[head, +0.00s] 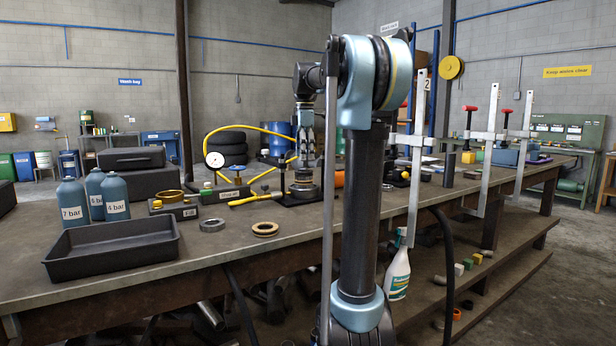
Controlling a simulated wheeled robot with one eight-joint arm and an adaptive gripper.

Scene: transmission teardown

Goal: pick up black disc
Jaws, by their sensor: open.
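My gripper (304,168) points straight down above the middle of the workbench, its jaws open. Just below it is a stacked round metal part (305,190) on a dark base; I cannot tell whether the fingers touch it or are apart from it. No plain black disc stands out clearly; one may be in that stack, but it is too small to tell. A dark grey flat ring (212,225) lies on the bench to the left of the gripper, well apart from it. A copper-coloured ring (265,229) lies to its right.
A black tray (115,246) and several blue-grey bottles (72,203) stand at the left of the workbench (240,262). A gauge (215,160) with a yellow hose is behind. Upright clamps (416,150) line the right edge. Bare bench lies around the rings.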

